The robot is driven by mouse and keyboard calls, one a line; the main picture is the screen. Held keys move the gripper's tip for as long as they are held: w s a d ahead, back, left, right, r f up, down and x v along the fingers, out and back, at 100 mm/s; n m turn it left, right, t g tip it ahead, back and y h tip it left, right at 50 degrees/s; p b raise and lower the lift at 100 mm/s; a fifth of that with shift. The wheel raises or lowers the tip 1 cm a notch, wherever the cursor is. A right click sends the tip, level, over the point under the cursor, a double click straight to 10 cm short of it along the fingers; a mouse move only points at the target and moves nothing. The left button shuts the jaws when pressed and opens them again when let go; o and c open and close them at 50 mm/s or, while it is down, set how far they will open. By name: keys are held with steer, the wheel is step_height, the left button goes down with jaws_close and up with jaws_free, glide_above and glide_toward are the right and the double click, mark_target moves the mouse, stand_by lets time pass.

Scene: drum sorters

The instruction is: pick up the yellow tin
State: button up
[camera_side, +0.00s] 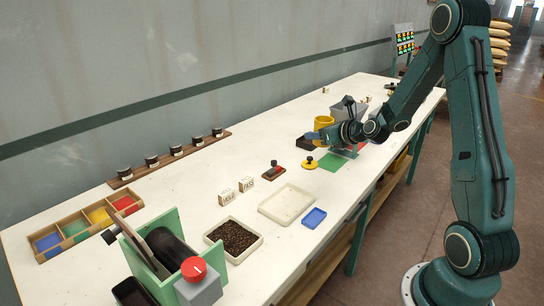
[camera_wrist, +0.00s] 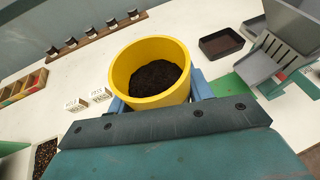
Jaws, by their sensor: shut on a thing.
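The yellow tin (camera_wrist: 160,99) is round, open at the top and holds dark grains. It fills the middle of the wrist view between the blue fingers of my gripper (camera_wrist: 159,92). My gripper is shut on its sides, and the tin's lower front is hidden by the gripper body. In the side view the tin (camera_side: 323,121) shows beyond my gripper (camera_side: 317,134), partly covered by it. I cannot tell whether its base touches the table.
A dark tray (camera_wrist: 221,43) and a grey chute (camera_wrist: 272,58) stand close by on the right. The table (camera_side: 190,200) has clear room at left.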

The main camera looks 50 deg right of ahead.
mark_target(318, 117)
steer(key=shift+r, duration=2.45)
steer(key=shift+r, duration=0.1)
